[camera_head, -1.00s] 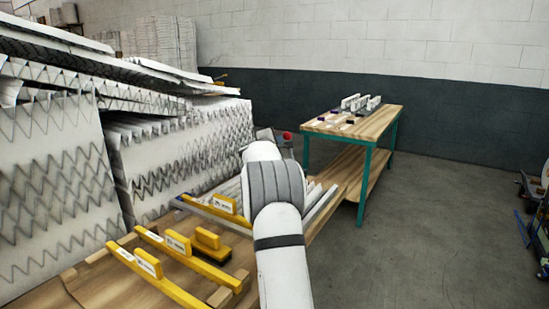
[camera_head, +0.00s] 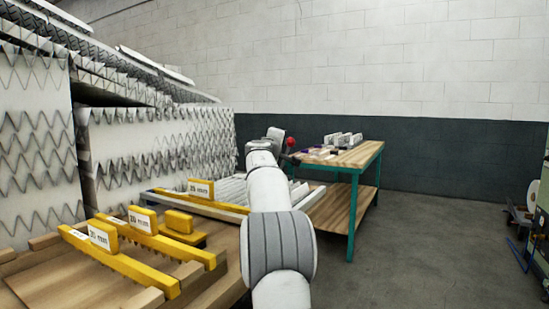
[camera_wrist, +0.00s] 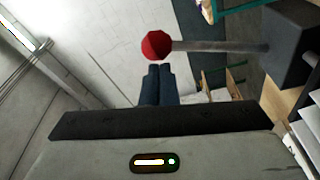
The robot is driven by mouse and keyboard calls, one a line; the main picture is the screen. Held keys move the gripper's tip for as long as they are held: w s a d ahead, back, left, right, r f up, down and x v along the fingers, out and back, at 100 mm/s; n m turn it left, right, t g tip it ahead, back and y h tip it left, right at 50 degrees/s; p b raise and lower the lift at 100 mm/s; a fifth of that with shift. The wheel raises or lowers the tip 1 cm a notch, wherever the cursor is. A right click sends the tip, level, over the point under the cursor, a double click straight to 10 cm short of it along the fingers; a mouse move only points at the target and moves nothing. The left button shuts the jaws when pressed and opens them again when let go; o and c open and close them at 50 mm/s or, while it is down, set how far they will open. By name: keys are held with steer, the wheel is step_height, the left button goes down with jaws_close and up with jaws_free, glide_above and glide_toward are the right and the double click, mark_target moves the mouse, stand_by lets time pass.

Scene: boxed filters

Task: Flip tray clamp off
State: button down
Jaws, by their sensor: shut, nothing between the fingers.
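The clamp lever shows in the wrist view as a red ball knob (camera_wrist: 156,46) on a grey rod (camera_wrist: 215,46), which runs right to a dark block (camera_wrist: 291,46). In the head view the red knob (camera_head: 290,141) is just right of my arm's end, beyond the tray area. My gripper (camera_wrist: 160,68) has its two dark fingers together, with nothing between them. In the wrist view the fingertips are just below the knob; I cannot tell whether they touch it. In the head view the gripper is mostly hidden by my arm.
Yellow labelled bars (camera_head: 120,259) lie across the wooden bench at lower left. Large pleated filters (camera_head: 160,150) stack along the left. A green-legged wooden table (camera_head: 352,158) with small items stands behind.

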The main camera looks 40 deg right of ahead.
steer(key=shift+s+d+f+m+b, duration=0.25)
steer(key=shift+s+b, duration=0.25)
steer(key=shift+b, duration=0.2)
steer(key=shift+s+d+f+m+b, duration=0.2)
steer(key=shift+s+b, duration=0.3)
steer(key=shift+b, duration=0.2)
steer(key=shift+r, duration=0.1)
steer(key=shift+w+a+r, duration=0.15)
steer(key=shift+w+a, duration=0.05)
steer(key=shift+a, duration=0.05)
steer(key=s+a+b, duration=0.2)
steer(key=s+a, duration=0.1)
steer(key=a, duration=0.7)
steer(key=shift+s+a+r, duration=0.15)
steer(key=shift+a, duration=0.25)
